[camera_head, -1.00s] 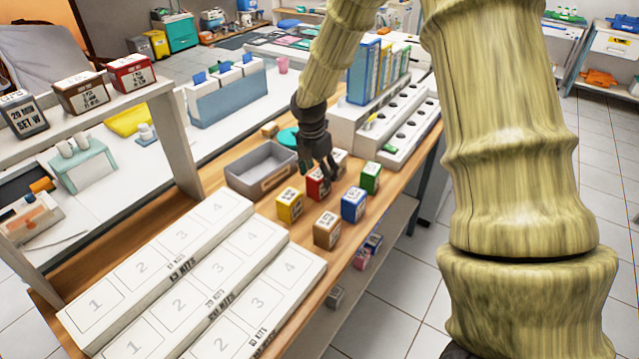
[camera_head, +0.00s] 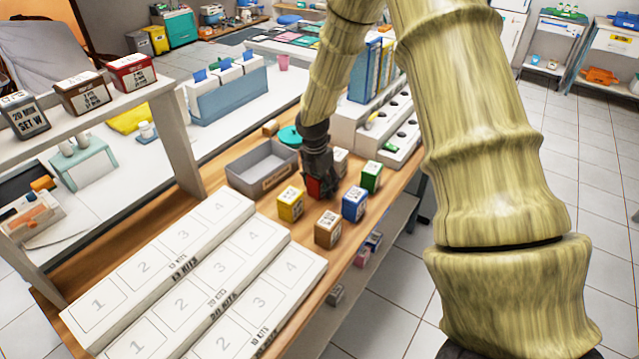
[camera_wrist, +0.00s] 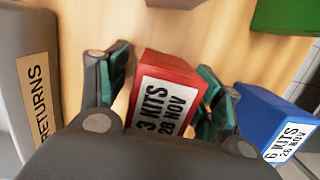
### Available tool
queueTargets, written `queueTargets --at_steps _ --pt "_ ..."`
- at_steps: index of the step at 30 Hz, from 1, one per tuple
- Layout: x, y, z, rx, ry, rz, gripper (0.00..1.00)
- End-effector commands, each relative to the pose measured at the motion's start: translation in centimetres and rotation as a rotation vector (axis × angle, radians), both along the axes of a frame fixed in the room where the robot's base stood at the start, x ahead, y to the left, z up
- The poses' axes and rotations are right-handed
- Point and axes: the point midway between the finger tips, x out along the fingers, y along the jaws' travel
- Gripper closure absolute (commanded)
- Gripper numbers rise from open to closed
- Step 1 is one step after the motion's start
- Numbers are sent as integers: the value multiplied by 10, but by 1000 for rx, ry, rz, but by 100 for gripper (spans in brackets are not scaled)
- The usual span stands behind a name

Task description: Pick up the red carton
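The red carton (camera_head: 315,188) stands on the wooden table, largely covered by my gripper (camera_head: 320,186) in the head view. In the wrist view the red carton (camera_wrist: 168,90), labelled "3 KITS 28 NOV", sits between the two fingers of my gripper (camera_wrist: 162,92). The fingers are spread on either side of it. A narrow gap shows at the left finger; the right finger is very close to the carton, and I cannot tell whether it touches.
Close around are a yellow carton (camera_head: 290,204), a brown carton (camera_head: 328,229), a blue carton (camera_head: 354,204) and a green carton (camera_head: 371,177). A grey returns bin (camera_head: 245,181) stands to the left. White numbered trays (camera_head: 285,256) lie in front.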

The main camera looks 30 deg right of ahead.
Motion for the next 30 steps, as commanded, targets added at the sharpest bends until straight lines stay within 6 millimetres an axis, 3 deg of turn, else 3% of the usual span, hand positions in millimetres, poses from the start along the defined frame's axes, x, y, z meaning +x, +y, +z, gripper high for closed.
queueTargets --at_steps 1,6,8,20,30 --pt "0 0 0 0 0 0 45" --pt "0 0 0 0 0 0 76" --pt "0 0 0 0 0 0 84" --pt "1 0 7 0 -1 -1 84" --pt "1 0 54 1 -4 0 84"
